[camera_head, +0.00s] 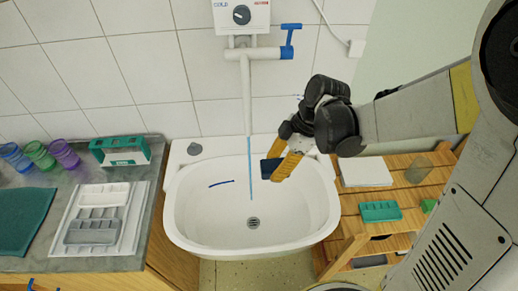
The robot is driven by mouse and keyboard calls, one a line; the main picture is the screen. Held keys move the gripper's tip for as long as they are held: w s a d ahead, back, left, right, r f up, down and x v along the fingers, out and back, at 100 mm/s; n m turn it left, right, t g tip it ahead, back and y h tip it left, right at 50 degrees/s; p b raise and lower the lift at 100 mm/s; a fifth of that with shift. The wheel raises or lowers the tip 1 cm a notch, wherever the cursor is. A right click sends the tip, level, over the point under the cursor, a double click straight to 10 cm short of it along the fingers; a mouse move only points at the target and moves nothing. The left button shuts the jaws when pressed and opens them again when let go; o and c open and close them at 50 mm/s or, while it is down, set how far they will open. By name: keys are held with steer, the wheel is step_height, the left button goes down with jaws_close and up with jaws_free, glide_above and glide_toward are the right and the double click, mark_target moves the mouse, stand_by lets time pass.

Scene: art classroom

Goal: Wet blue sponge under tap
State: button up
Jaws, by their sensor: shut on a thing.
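My gripper (279,168) reaches in from the right over the white sink (205,215). It is shut on the dark blue sponge (267,168) and holds it above the basin, right of the water stream. The white tap (246,85) with a blue lever (290,42) hangs on the wall over the sink. A thin blue stream of water (250,170) falls from the tap toward the drain (253,223). The sponge looks close beside the stream; I cannot tell whether they touch.
A grey counter (110,263) on the left holds several coloured cups (40,155), a green rack (120,149) and trays (93,230). A wooden shelf (405,196) stands on the right. A blue strip (221,184) shows in the basin's left part.

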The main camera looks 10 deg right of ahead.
steer(key=s+d+r+p, duration=0.2)
steer(key=s+r+p, duration=0.1)
steer(key=s+r, duration=0.1)
steer(key=shift+s+d, duration=0.15)
steer(key=shift+s, duration=0.1)
stand_by(0.4)
stand_by(0.6)
steer(key=w+d+f+m+t+h+b, duration=0.3)
steer(key=w+d+f+m, duration=0.3)
steer(key=m, duration=1.2)
steer(key=w+f+t+h, duration=0.1)
steer(key=w+f, duration=0.2)
steer(key=shift+w+d+t+b, duration=0.2)
steer(key=shift+d+t+b, duration=0.1)
steer(key=shift+d+b, duration=0.1)
